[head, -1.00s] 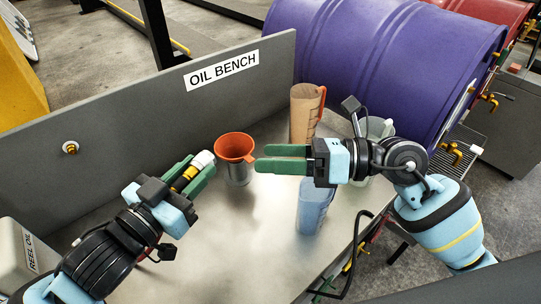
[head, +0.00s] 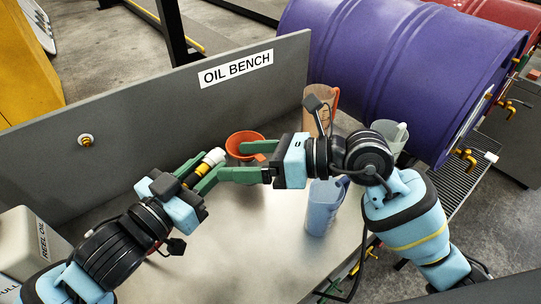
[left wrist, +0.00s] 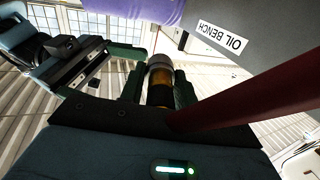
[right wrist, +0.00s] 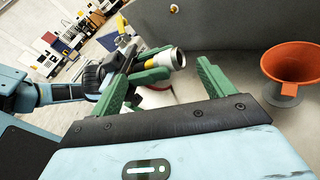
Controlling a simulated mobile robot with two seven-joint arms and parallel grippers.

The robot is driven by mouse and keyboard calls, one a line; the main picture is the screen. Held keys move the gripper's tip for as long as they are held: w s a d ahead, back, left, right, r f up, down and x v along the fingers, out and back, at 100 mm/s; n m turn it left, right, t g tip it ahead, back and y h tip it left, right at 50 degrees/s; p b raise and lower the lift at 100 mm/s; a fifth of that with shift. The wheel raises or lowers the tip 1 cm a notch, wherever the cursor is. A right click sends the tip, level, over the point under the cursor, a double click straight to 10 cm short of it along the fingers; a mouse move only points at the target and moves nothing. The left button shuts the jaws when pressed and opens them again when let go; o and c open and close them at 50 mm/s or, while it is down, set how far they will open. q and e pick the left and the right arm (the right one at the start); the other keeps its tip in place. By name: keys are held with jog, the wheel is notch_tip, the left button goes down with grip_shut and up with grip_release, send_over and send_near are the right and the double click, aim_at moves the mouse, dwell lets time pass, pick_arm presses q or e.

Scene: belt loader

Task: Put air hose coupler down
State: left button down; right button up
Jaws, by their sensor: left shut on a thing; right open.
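The air hose coupler (head: 212,157) is a short brass-yellow cylinder with a white end. My left gripper (head: 200,168) is shut on it and holds it above the oil bench, with the white end sticking out past the fingers. The coupler also shows in the left wrist view (left wrist: 160,78) and the right wrist view (right wrist: 170,60). My right gripper (head: 218,168) is open, with its fingers pointing left close to the coupler and left fingers. In the right wrist view the coupler appears between the open right fingers (right wrist: 165,75); contact cannot be told.
The metal oil bench (head: 250,240) has clear space in front. An orange funnel (head: 243,140) stands behind the grippers. A brown jug (head: 320,100), a blue jug (head: 322,208) and a pale jug (head: 392,138) stand at right. A fitting (head: 86,140) is on the back panel (head: 150,110).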

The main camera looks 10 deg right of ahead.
aim_at(214, 162)
pick_arm(q)
jog(key=shift+r, duration=0.1)
pick_arm(e)
jog(key=shift+x, duration=2.9)
jog(key=shift+c, duration=0.4)
jog(key=c, duration=0.7)
jog(key=shift+s, duration=0.2)
jog(key=c, duration=0.3)
